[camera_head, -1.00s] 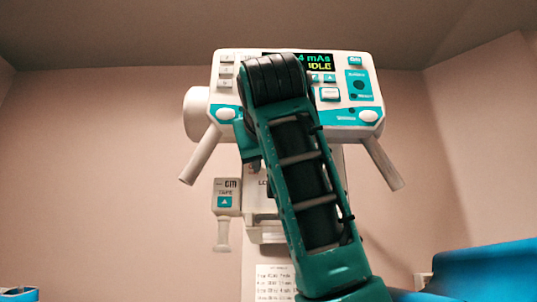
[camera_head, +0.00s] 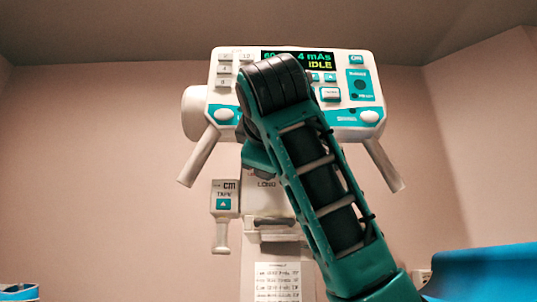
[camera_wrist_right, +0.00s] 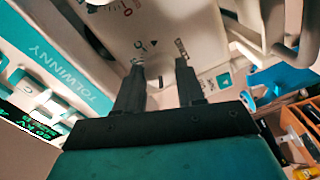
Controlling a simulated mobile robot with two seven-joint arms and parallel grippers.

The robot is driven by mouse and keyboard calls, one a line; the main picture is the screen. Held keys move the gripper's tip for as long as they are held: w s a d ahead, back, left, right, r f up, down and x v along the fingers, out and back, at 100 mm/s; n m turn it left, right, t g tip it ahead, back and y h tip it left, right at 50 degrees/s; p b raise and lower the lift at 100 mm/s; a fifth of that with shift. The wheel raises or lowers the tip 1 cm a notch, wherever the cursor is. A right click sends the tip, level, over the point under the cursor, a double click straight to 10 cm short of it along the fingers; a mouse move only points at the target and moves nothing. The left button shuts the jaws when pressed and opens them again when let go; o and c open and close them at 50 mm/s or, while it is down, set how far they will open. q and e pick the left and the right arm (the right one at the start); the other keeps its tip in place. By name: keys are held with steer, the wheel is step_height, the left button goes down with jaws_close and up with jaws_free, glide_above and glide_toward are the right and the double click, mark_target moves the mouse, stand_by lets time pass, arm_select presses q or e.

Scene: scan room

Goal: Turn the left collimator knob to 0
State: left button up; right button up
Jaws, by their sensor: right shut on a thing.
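My right gripper (camera_wrist_right: 159,60) shows in the right wrist view with its two dark fingers against a pale collimator panel (camera_wrist_right: 190,18). Its jaws are shut on the left collimator knob, whose pale shape I can barely make out between the fingertips. A small dark triangle mark and printed scale marks sit on the panel just beyond the fingertips. In the head view my right arm hides this gripper and the knob. My left gripper is in neither view.
The control console (camera_head: 222,98) with a display reading IDLE and two slanted handles stands behind my arm. A tape unit (camera_head: 225,197) hangs below it on the left. A blue surface (camera_head: 490,275) is at the lower right. A wooden shelf (camera_wrist_right: 290,108) shows in the wrist view.

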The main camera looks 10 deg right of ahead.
arm_select(q)
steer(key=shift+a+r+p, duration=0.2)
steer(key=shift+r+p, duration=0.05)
steer(key=shift+p, duration=0.35)
arm_select(e)
steer(key=shift+r+n, duration=0.1)
steer(key=shift+n, duration=2.4)
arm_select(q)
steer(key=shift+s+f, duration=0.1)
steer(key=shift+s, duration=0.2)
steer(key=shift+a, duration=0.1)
arm_select(e)
steer(key=o, duration=0.8)
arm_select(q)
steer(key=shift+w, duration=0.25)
arm_select(e)
steer(key=shift+o, duration=1.2)
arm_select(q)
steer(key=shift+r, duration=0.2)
